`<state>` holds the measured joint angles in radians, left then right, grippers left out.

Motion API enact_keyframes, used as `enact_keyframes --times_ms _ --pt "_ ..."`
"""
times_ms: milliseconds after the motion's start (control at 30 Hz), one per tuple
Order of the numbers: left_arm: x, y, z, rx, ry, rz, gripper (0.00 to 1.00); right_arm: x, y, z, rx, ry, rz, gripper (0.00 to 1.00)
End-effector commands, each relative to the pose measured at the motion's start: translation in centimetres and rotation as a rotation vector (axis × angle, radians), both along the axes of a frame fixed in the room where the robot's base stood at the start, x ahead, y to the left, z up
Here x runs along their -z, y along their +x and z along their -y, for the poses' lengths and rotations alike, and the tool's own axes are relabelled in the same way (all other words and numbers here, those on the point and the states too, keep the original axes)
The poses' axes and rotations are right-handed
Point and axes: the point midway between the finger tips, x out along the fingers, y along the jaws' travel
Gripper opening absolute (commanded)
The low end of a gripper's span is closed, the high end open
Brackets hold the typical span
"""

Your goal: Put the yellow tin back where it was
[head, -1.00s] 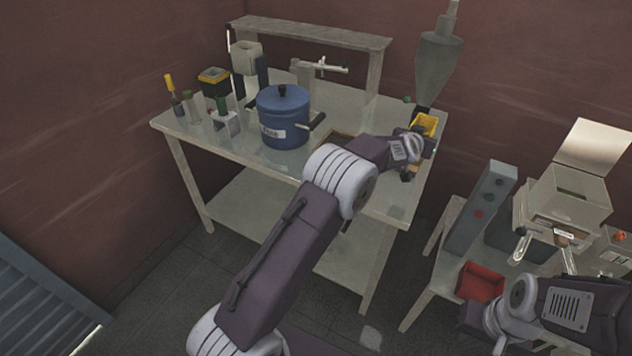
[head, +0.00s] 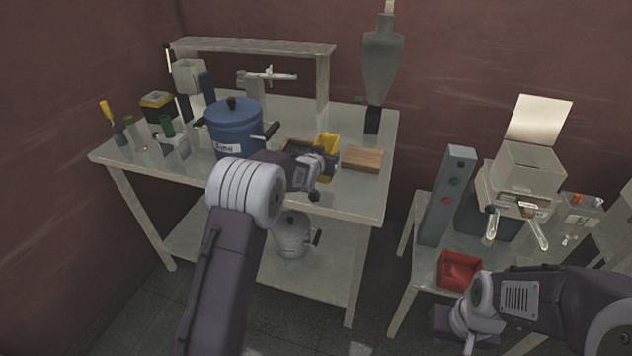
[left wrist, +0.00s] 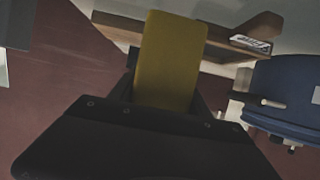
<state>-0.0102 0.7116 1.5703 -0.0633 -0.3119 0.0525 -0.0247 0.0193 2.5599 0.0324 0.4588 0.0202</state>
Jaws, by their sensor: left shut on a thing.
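Whether the tin touches the tray I cannot tell. My right gripper (head: 445,325) hangs low at the right, by the side table; its fingers are too dark to read.
A blue lidded pot (head: 234,128) with a side handle stands just left of the tray. The grey filler hopper (head: 382,65) rises behind the wooden block. A red bin (head: 460,270) and a sealing machine (head: 522,185) stand on the side table.

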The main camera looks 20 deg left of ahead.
Motion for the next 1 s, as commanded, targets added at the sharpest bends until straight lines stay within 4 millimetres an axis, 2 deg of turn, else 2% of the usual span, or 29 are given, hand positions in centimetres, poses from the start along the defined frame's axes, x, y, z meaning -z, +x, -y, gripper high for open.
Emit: enact_keyframes --times_ms 100,200,333,533,933,967,1000 --pt "0.9 -1.2 -1.8 -0.001 0.000 -0.001 0.04 -0.6 0.0 0.0 0.000 0.000 0.001 0.00" --pt "1.4 -1.7 -2.4 0.001 -0.002 0.000 0.04 -0.7 0.0 0.0 0.000 0.000 0.001 0.00" --pt "1.9 -1.8 -2.4 0.003 -0.002 -0.001 0.04 -0.6 0.0 0.0 0.000 0.000 0.000 0.00" --pt "5.3 -1.8 -2.4 0.002 -0.002 -0.003 0.04 -0.8 0.0 0.0 0.000 0.000 0.000 0.00" --pt "6.1 -1.7 -2.4 0.003 -0.001 0.002 0.04 -0.2 0.0 0.0 0.000 0.000 0.000 0.00" --pt "6.1 -1.7 -2.4 0.003 -0.001 0.001 0.59 -0.3 0.0 0.0 0.000 0.000 0.000 0.00" --pt "5.9 -1.7 -2.4 0.003 -0.001 0.001 0.70 -0.4 0.0 0.0 0.000 0.000 0.000 0.00"
